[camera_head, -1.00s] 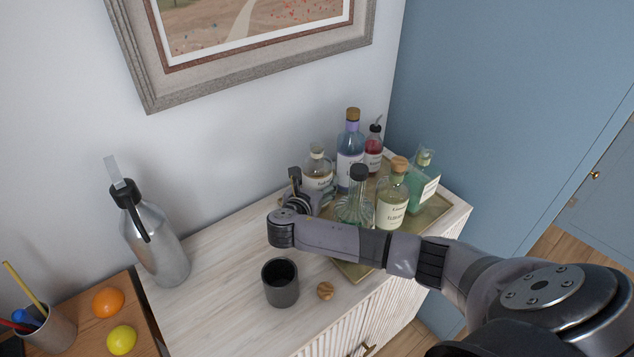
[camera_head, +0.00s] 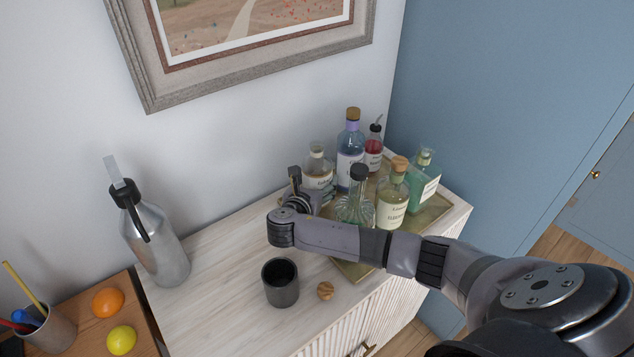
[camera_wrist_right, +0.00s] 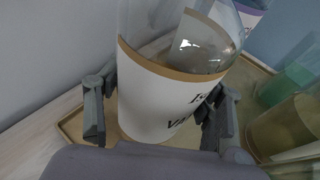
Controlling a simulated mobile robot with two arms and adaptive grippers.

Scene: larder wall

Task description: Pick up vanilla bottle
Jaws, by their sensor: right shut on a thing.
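The vanilla bottle (camera_head: 318,175) is clear glass with a white, gold-edged label and a pale stopper, standing at the back left of the tray. In the right wrist view the bottle (camera_wrist_right: 160,92) is upright between the fingers, its label partly readable. My right gripper (camera_wrist_right: 158,118) is shut on it, one finger on each side low on the label. In the head view the right gripper (camera_head: 305,190) reaches the bottle from the left, and its wrist hides the bottle's lower part. My left gripper is not in view.
A gold tray (camera_head: 353,270) also holds a blue bottle (camera_head: 351,145), a red bottle (camera_head: 374,150), a dark-capped decanter (camera_head: 355,205), a cork-topped bottle (camera_head: 392,205) and a green bottle (camera_head: 424,185). A dark cup (camera_head: 280,290) and wooden ball (camera_head: 325,291) stand in front.

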